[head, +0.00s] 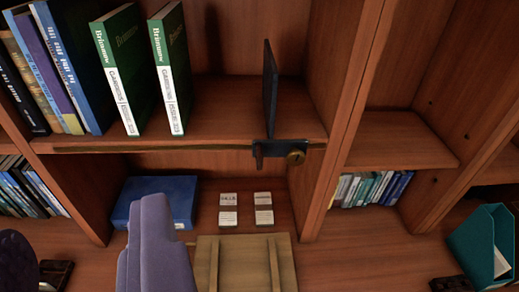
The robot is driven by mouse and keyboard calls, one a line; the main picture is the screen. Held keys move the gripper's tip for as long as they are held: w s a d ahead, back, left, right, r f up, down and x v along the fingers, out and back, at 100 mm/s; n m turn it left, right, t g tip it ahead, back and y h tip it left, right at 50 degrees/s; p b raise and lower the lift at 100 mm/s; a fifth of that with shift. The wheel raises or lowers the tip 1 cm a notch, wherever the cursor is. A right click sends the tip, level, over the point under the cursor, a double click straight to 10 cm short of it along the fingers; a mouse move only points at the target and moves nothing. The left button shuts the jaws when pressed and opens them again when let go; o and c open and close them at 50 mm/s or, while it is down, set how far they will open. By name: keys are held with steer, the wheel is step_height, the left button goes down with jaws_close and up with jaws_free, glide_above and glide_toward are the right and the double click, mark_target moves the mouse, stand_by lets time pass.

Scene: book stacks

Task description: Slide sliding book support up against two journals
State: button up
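The sliding book support (270,100) is a dark blue upright plate near the right end of the upper shelf. Its dark bracket (275,151) with a brass knob (296,156) sits at the shelf's front edge, by a thin rail (150,149). Two green journals with white lower spines, a left one (117,75) and a right one (170,70), stand a little apart on the same shelf. A wide empty gap separates the right journal from the support.
Blue and dark books (70,65) stand left of the journals. Below are a blue box (175,195), small white cards (228,208) and a wooden slatted piece (245,265). A teal file holder (485,243) stands right.

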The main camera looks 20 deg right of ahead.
steer(key=w+d+f+m+p, duration=0.1)
steer(key=w+f+p, duration=0.2)
steer(key=w, duration=0.4)
steer(key=w+d+f+m+p, duration=0.1)
steer(key=w+f+p, duration=0.3)
steer(key=w, duration=0.3)
steer(key=m+h+p, duration=0.3)
steer(key=h+p, duration=0.6)
steer(key=p, duration=0.2)
glide_toward(260, 164)
steer(key=x, duration=0.8)
steer(key=shift+w+b, duration=0.1)
steer(key=shift+b, duration=0.3)
jaws_close()
